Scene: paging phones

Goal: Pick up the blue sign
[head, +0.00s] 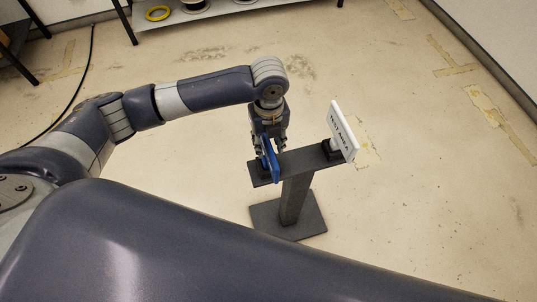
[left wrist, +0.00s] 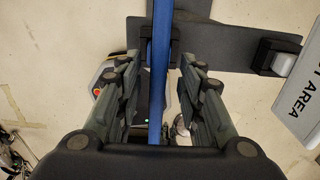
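The blue sign (head: 270,158) stands upright at the left end of the dark stand's top bar (head: 300,160). In the left wrist view the blue sign (left wrist: 159,70) shows edge-on as a thin blue strip. My left gripper (head: 269,146) is above that end of the bar, pointing down, with its fingers around the sign. In the left wrist view my left gripper (left wrist: 160,95) is open, one finger on each side of the sign, with gaps between. The sign's lower end is partly hidden. My right gripper is not in view.
A white "TEST AREA" sign (head: 342,134) stands at the right end of the bar, close by; it also shows in the left wrist view (left wrist: 306,95). The stand has a flat base (head: 310,224) on the floor. A shelf (head: 225,8) is at the back. Floor to the right is clear.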

